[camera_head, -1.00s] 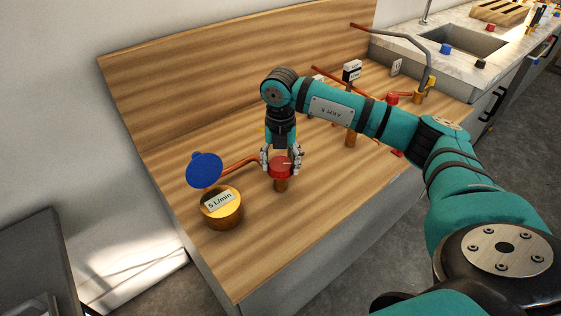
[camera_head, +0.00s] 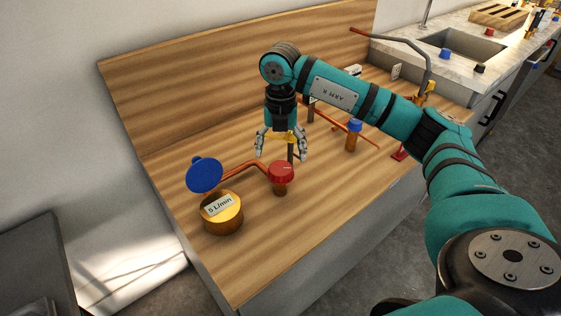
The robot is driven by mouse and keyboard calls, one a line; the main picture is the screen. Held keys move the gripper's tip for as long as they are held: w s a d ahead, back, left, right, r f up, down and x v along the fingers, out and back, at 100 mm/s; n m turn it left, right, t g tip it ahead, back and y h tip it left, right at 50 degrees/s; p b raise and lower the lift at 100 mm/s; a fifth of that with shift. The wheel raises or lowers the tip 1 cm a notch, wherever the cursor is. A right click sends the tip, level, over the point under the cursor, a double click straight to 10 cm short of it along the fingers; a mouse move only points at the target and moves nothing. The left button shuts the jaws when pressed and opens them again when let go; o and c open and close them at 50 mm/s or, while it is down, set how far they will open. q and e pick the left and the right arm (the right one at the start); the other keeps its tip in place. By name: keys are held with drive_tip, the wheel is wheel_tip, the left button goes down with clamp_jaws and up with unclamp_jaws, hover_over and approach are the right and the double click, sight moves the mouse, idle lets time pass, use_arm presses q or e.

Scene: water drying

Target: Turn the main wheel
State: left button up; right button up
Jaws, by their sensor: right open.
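A red wheel (camera_head: 281,173) sits on a short copper pipe stub on the wooden counter. I cannot tell whether it is the main wheel. A pale mark shows on its top. My right gripper (camera_head: 281,156) is open and empty, pointing down just behind and above the red wheel. Its fingers are spread apart and appear clear of the wheel. A yellow part (camera_head: 287,136) on a dark stem shows partly behind the gripper. A blue-capped copper stub (camera_head: 354,135) stands farther right, beside my right forearm. My left gripper is out of view.
A brass container (camera_head: 222,222) labelled "5 L/min" stands at the front left with a round blue disc (camera_head: 204,174) by it. Copper pipes (camera_head: 242,168) run across the wooden counter (camera_head: 270,245). A wooden backboard (camera_head: 180,90) rises behind. The front counter is clear.

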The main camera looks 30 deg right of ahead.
sight(281, 168)
wheel_tip(281, 168, up, 6)
idle(0.8)
